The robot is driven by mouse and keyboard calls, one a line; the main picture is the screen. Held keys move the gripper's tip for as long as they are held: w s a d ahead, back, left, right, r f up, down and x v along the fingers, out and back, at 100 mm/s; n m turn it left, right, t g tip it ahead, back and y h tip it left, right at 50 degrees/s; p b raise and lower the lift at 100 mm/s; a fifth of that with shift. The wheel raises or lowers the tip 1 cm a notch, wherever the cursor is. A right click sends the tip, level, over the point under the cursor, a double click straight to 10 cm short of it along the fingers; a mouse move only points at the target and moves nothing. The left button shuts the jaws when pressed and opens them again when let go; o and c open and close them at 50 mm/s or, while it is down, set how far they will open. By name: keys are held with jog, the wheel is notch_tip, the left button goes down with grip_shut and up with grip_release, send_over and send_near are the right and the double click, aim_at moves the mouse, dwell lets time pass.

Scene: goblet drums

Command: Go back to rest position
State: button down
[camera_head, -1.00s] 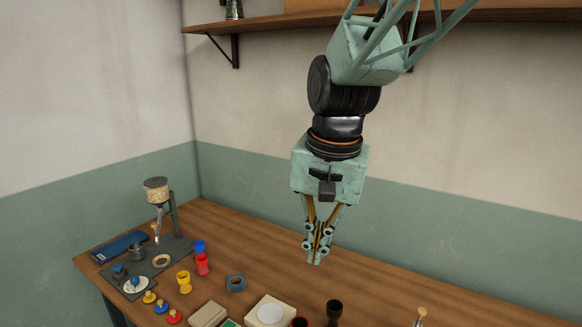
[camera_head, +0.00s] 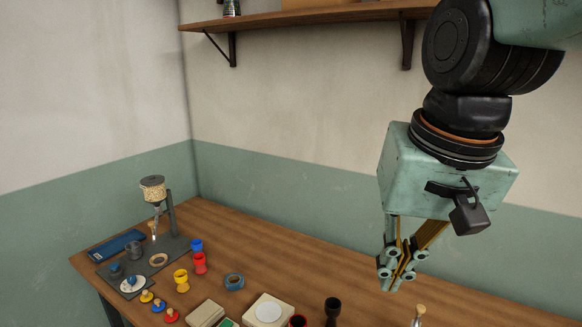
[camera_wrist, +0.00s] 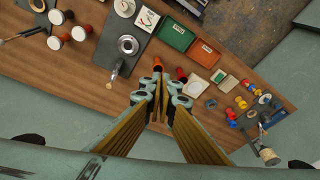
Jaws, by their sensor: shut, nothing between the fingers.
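My gripper (camera_head: 398,282) hangs from the arm on the right side of the head view, pointing down. Its fingers are shut with nothing between them, and it is above the wooden table (camera_head: 290,262), clear of everything on it. In the wrist view my gripper (camera_wrist: 161,84) also shows, with the fingertips close together over the table. Goblet drums stand on the table at the left: a blue one (camera_head: 196,246), a red one (camera_head: 200,263) and a yellow one (camera_head: 181,281). A black goblet-shaped piece (camera_head: 332,310) stands at the front edge of the head view.
A grey stand with a drum on top (camera_head: 153,188) is at the table's left corner. A blue-grey ring (camera_head: 233,282) and a pale block with a white disc (camera_head: 268,312) lie nearer. In the wrist view, green (camera_wrist: 174,33) and orange (camera_wrist: 204,52) trays show. A shelf (camera_head: 300,18) runs along the wall.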

jog(key=s+d, duration=0.2)
jog(key=s, duration=0.4)
jog(key=s+d+f+n+t, duration=0.1)
jog(key=s+d, duration=0.2)
jog(key=s, duration=0.4)
jog(key=shift+d+n+h+b, duration=0.3)
jog(key=shift+d+b, duration=0.05)
jog(key=shift+b, duration=0.05)
